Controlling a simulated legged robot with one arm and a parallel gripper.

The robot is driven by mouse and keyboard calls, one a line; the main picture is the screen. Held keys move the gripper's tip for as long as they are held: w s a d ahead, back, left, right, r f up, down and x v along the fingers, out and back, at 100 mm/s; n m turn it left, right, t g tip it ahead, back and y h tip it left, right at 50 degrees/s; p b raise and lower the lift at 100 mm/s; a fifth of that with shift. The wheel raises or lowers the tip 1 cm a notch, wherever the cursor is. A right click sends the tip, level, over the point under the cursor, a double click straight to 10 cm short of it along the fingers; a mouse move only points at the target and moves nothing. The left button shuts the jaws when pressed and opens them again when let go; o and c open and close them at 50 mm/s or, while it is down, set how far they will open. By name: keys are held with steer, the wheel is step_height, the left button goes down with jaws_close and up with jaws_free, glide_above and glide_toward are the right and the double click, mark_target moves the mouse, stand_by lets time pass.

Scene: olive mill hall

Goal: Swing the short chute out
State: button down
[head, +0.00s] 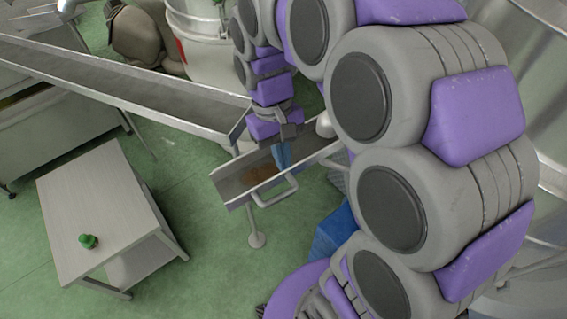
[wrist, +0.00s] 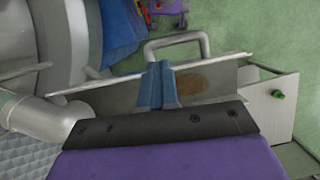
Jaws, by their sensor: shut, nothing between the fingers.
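The short chute (head: 232,183) is a grey metal trough on a thin post, below the lower end of the long chute (head: 150,92) in the head view. It also shows in the wrist view (wrist: 215,82), with a brown patch (wrist: 198,80) on its floor. A bent tube handle (head: 277,193) stands out from its near side; the handle also shows in the wrist view (wrist: 178,38). My gripper (head: 282,158) has blue fingers, shut and empty, over the chute. In the wrist view the fingers (wrist: 157,84) overlap the trough near the handle; I cannot tell whether they touch it.
A small table (head: 105,200) with a green object (head: 88,241) stands at the left. A blue crate (head: 333,232) is right of the chute's post foot (head: 257,240). A white drum (head: 205,40) and a sack (head: 145,38) stand behind. Green floor is clear between table and post.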

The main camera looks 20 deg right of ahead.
steer(key=p+v, duration=0.1)
steer(key=v, duration=0.2)
steer(key=shift+w+a+r, duration=0.1)
steer(key=shift+r, duration=0.25)
steer(key=s+f+m+t+b, duration=0.1)
steer(key=s+f+b, duration=1.4)
steer(key=f, duration=0.6)
steer(key=s+d, duration=0.1)
steer(key=s, duration=0.1)
steer(key=shift+s+m+y+b, duration=0.3)
steer(key=shift+m+b, duration=0.05)
steer(key=shift+m, duration=0.05)
steer(key=shift+a, duration=0.15)
